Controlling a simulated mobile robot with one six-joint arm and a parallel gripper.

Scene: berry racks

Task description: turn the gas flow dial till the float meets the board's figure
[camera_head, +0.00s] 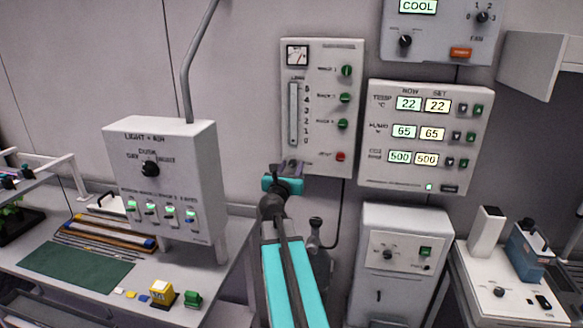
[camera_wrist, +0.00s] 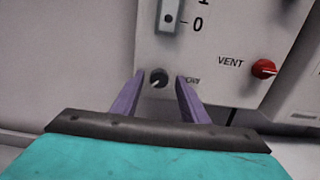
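The flow panel (camera_head: 328,75) is a white wall board with a vertical flow tube (camera_head: 293,113) scaled from 0 upward. In the wrist view the tube's lower end (camera_wrist: 168,15) shows a small dark spot near the 0 mark; I cannot tell if it is the float. The small dark round dial (camera_wrist: 158,77) sits below the tube, its label partly hidden by a finger. My gripper (camera_wrist: 158,84) has its two purple fingers apart, one on each side of the dial, with gaps visible. In the head view my gripper (camera_head: 290,170) covers the panel's lower left corner.
A red vent knob (camera_wrist: 263,68) sits right of the dial. Green knobs (camera_head: 345,97) line the panel's right side. A display panel (camera_head: 425,180) with NOW and SET figures hangs to the right. A light box (camera_head: 165,200) stands left on the bench (camera_head: 215,290).

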